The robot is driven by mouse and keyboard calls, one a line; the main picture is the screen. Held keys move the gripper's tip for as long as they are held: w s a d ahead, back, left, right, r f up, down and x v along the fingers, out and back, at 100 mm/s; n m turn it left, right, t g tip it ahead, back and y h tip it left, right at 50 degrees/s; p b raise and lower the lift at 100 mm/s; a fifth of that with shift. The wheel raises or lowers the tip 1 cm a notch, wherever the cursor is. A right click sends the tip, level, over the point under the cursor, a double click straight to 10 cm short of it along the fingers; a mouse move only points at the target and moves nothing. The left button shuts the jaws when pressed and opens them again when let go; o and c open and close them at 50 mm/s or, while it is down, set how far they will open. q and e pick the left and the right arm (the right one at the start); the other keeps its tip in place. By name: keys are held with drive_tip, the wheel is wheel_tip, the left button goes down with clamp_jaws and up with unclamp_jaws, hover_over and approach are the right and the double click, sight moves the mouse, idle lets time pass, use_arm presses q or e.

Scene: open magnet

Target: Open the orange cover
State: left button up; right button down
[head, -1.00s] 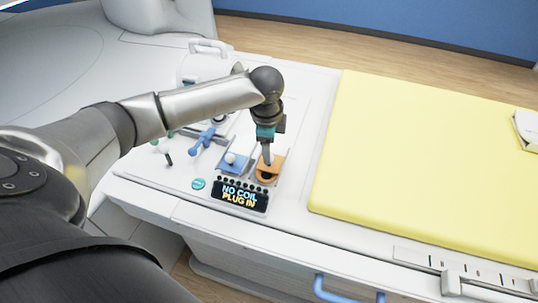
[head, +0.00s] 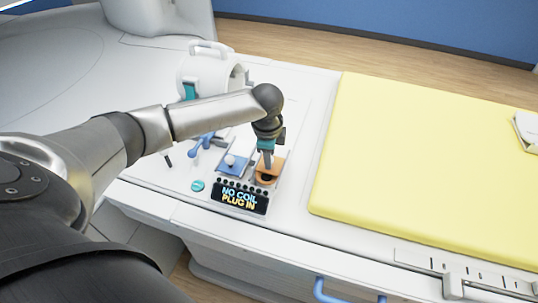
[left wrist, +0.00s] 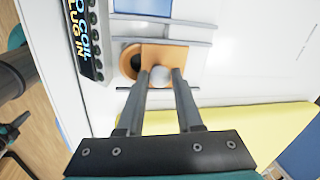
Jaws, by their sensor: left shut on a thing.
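The orange cover (head: 275,163) is a small flat plate on the console, just behind the display reading "NO COIL PLUG IN". A dark round opening (left wrist: 131,62) shows beside the cover in the left wrist view. The cover's pale round knob (left wrist: 160,75) sits between my fingers. My left gripper (head: 267,164) points down at the cover and is shut on the knob; it also shows in the left wrist view (left wrist: 163,80). The fingers hide part of the cover in the head view. My right gripper is not in view.
A blue cover (head: 233,164) with a white knob sits just left of the orange one. The display (head: 240,196) is in front. A blue valve-like handle (head: 205,141) and a white ring-shaped coil (head: 208,72) stand further left and back. A yellow pad (head: 420,165) lies to the right.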

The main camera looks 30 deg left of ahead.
use_arm(q)
clamp_jaws()
idle(0.8)
